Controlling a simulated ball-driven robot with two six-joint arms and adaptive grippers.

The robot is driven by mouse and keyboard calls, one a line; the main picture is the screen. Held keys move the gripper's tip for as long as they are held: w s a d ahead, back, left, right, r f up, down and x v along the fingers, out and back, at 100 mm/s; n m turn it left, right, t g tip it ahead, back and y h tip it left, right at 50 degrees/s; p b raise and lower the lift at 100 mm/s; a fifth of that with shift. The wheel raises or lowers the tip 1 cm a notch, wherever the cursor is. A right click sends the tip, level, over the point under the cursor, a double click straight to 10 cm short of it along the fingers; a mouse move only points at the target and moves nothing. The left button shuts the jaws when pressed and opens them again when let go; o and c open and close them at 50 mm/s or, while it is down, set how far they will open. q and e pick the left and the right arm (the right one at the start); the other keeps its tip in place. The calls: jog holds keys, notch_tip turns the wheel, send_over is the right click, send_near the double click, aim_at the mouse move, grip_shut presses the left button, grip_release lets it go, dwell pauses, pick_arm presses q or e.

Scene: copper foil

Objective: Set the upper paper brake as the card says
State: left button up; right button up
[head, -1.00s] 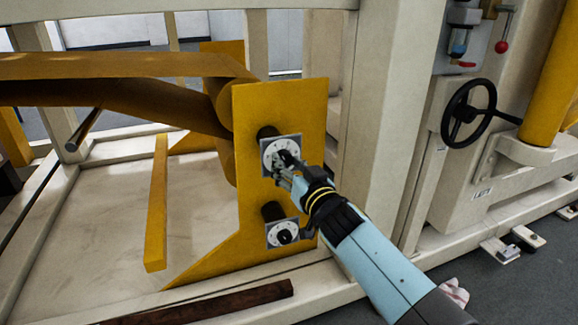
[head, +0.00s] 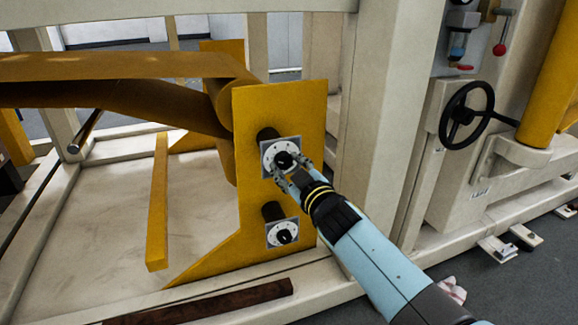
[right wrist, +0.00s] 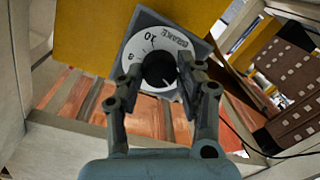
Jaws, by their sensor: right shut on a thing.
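The upper paper brake is a black knob (head: 284,160) on a square plate with a white dial (head: 269,149), fixed to a yellow upright panel (head: 284,105). My right gripper (head: 290,168) is at this knob. In the right wrist view its two fingers (right wrist: 160,72) are shut on the black knob (right wrist: 158,71), one on each side. The dial (right wrist: 150,42) shows the word BRAKE and the numbers 10 and 8; a pale mark shows on the knob's lower right. My left gripper is not in view. I see no card.
A second, lower brake dial (head: 282,233) is below on the same panel, close to my right arm. Brown paper web (head: 120,66) runs in from the left. A cream frame post (head: 375,120) and a black handwheel (head: 467,114) stand to the right.

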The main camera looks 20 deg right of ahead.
jog(key=shift+n, duration=1.6)
jog(key=o, duration=1.1)
jog(key=shift+o, duration=0.2)
jog(key=shift+s, duration=0.25)
jog(key=s, duration=1.1)
jog(key=shift+s+d+r, duration=0.25)
jog(key=shift+d+r, duration=0.05)
jog(key=shift+d, duration=0.15)
jog(key=shift+s, duration=0.1)
